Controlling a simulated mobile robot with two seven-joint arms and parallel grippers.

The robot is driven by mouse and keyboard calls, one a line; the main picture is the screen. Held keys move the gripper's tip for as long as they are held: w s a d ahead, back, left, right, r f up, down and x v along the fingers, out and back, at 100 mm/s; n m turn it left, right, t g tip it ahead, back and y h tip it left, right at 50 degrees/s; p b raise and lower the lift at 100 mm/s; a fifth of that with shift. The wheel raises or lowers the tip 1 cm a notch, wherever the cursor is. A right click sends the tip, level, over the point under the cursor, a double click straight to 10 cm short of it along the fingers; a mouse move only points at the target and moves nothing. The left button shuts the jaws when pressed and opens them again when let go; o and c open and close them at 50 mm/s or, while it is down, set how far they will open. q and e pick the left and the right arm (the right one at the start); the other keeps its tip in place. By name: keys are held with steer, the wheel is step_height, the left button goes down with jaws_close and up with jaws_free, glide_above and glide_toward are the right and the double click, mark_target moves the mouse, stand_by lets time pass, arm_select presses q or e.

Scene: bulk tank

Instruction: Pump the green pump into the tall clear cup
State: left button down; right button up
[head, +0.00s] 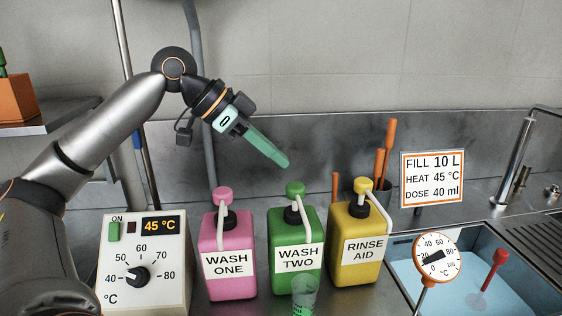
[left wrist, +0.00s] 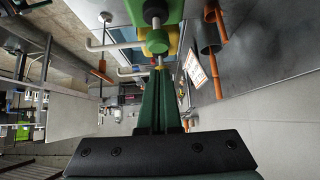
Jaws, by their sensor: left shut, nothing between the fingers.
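The green pump bottle (head: 293,241), labelled WASH TWO, stands between a pink and a yellow one. Its green pump head (head: 294,188) is up, with a white spout pointing toward the front right. The tall clear cup (head: 304,294) stands in front of the green bottle under the spout, with some green at its bottom; its base is cut off by the frame. My left gripper (head: 284,162) is shut and empty, its fingertips just above the green pump head. In the left wrist view the shut fingers (left wrist: 158,75) point at the green head (left wrist: 157,41). My right gripper is not in view.
The pink WASH ONE bottle (head: 228,247) and yellow RINSE AID bottle (head: 357,240) stand close on either side. A heater box (head: 146,262) reading 45 °C is at left. A sink with water (head: 470,284), a dial thermometer (head: 436,257) and a dosing sign (head: 432,178) are at right.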

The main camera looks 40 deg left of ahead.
arm_select(q)
steer(key=v, duration=0.7)
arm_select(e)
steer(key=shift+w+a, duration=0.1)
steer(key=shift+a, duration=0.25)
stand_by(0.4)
